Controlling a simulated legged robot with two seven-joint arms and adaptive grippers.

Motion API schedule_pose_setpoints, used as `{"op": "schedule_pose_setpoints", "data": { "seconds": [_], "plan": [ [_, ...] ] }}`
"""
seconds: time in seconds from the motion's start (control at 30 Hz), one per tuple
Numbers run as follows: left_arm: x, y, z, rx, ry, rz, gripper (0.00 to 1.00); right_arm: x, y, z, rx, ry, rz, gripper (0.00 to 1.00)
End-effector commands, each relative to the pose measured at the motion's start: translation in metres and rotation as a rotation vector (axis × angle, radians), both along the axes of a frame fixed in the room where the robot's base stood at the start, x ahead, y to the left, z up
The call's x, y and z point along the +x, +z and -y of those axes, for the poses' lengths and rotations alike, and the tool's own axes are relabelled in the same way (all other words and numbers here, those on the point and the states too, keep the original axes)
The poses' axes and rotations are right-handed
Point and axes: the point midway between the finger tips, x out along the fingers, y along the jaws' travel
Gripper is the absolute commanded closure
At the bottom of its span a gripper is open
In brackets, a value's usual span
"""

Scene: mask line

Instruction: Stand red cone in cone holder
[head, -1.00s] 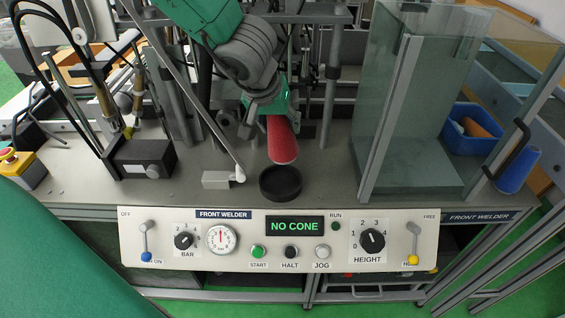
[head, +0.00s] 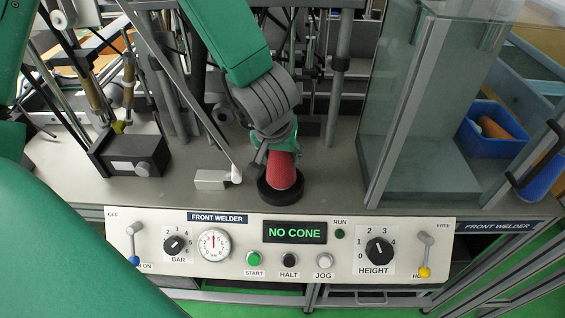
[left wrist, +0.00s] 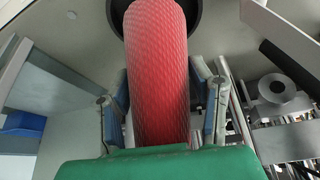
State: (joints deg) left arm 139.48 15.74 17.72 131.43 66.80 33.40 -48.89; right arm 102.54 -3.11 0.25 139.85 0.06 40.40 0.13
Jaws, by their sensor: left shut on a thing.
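The red cone (head: 283,172) is in the grasp of my left gripper (head: 274,147), which is shut on its upper part. The cone stands nearly upright, with its lower end within the outline of the round black cone holder (head: 266,194). In the left wrist view the cone (left wrist: 157,70) lies between the fingers (left wrist: 165,98), and its far end overlaps the holder's dark ring (left wrist: 117,20). Whether the cone touches the holder's floor is hidden. My right gripper is not in view.
The panel's display (head: 295,232) reads NO CONE. A black box (head: 133,158) sits left.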

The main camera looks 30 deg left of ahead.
Motion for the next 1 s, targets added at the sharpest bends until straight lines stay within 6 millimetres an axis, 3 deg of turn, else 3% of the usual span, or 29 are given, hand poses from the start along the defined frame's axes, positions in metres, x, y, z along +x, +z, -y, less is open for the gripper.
{"op": "schedule_pose_setpoints", "data": {
  "seconds": [0.1, 0.4, 0.43, 0.5, 0.83, 1.0],
  "plan": [
    [0.0, -0.02, 0.0, -0.002, 0.002, -0.003, 0.96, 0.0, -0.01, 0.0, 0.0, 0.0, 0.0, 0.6],
    [0.001, -0.02, 0.002, 0.003, 0.0, -0.001, 0.95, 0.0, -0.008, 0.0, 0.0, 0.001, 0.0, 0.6],
    [0.0, -0.02, 0.002, 0.003, 0.0, -0.001, 0.49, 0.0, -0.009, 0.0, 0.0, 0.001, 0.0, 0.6],
    [0.0, -0.02, 0.002, 0.002, 0.001, -0.001, 0.32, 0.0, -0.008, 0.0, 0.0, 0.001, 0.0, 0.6],
    [0.0, -0.018, 0.001, 0.0, 0.001, 0.0, 0.32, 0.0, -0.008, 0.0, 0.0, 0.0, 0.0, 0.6],
    [-0.007, 0.003, 0.004, 0.001, -0.001, 0.002, 0.32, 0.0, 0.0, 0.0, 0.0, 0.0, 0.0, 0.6]
  ]
}}
